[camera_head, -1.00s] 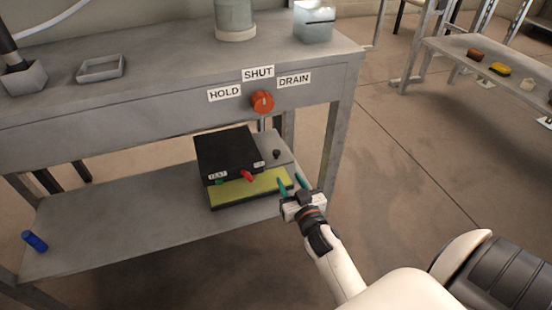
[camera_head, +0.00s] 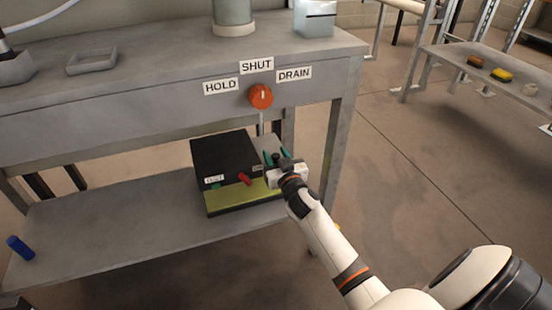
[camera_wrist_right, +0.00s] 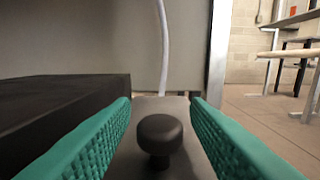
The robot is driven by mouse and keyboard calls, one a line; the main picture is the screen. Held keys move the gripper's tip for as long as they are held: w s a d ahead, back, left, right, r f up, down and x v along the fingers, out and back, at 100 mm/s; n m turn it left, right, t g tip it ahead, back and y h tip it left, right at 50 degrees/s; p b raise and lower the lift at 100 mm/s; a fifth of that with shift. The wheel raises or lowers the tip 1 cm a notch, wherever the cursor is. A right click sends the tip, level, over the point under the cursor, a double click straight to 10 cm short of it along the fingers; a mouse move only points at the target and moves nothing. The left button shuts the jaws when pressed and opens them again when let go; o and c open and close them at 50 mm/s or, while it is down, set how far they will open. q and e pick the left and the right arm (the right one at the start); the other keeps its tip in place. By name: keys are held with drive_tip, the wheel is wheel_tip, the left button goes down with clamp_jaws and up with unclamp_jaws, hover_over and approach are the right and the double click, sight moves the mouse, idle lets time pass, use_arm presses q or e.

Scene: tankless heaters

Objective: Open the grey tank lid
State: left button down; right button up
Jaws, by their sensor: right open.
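The grey tank lid is a flat grey plate with a black round knob. In the right wrist view the knob (camera_wrist_right: 160,138) stands upright between my two teal fingers, with a gap on each side. The grey lid (camera_wrist_right: 178,108) shows around and behind it and lies flat. In the head view my right gripper (camera_head: 277,158) is open at the right end of the tank on the lower shelf and hides most of the lid. My left gripper is not in view.
A black box (camera_head: 224,158) with a red lever (camera_head: 244,179) sits left of the lid, above a yellow-green panel (camera_head: 235,197). An orange dial (camera_head: 260,96) is on the table front above. A blue cylinder (camera_head: 20,247) lies at the shelf's left. A table leg (camera_head: 333,150) stands to the right.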

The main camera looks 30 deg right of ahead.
clamp_jaws()
drive_tip(key=shift+r+p, duration=0.1)
drive_tip(key=shift+p, duration=0.25)
drive_tip(key=shift+r, duration=0.15)
